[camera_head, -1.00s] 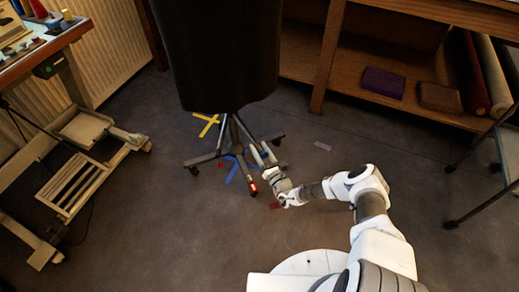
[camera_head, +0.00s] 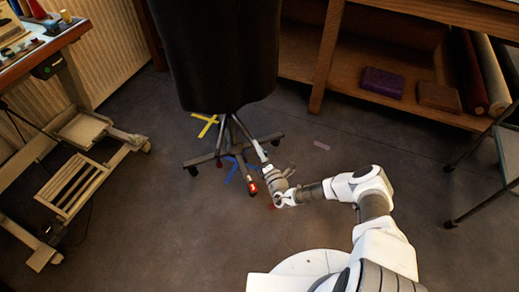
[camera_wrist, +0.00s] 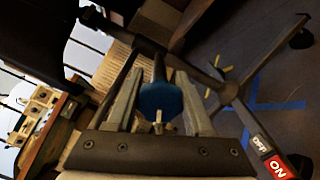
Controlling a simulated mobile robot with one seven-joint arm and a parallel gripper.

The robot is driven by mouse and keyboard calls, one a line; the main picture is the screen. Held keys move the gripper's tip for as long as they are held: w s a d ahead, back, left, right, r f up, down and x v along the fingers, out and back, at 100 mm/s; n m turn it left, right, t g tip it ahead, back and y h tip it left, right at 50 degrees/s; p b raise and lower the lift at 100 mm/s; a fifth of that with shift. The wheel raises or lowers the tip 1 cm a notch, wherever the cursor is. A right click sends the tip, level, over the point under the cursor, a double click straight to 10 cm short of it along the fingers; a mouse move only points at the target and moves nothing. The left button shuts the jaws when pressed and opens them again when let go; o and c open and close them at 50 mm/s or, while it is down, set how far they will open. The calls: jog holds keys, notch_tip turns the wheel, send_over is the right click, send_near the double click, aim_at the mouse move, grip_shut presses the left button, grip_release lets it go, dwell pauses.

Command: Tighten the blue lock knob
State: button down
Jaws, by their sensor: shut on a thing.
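The blue lock knob (camera_wrist: 160,98) shows in the wrist view, between the two grey fingers of my gripper (camera_wrist: 158,74). My gripper is shut on it. A dark shaft runs from the knob away from the camera, and a small pale metal piece shows at its near side. In the head view my gripper (camera_head: 262,161) is low beside the wheeled base (camera_head: 233,150) of the black dress form (camera_head: 220,55). The knob cannot be made out in that view.
A caster of the base carries a red ON/OFF tab (camera_wrist: 274,166). Yellow tape (camera_head: 204,124) and blue tape (camera_wrist: 250,115) mark the floor. A wooden shelf (camera_head: 400,105) stands behind, and a wheeled table frame (camera_head: 85,160) at left.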

jog(key=shift+m, duration=1.2)
jog(key=shift+h, duration=0.3)
jog(key=shift+c, duration=1.7)
grip_release()
jog(key=shift+s+d+f, duration=0.1)
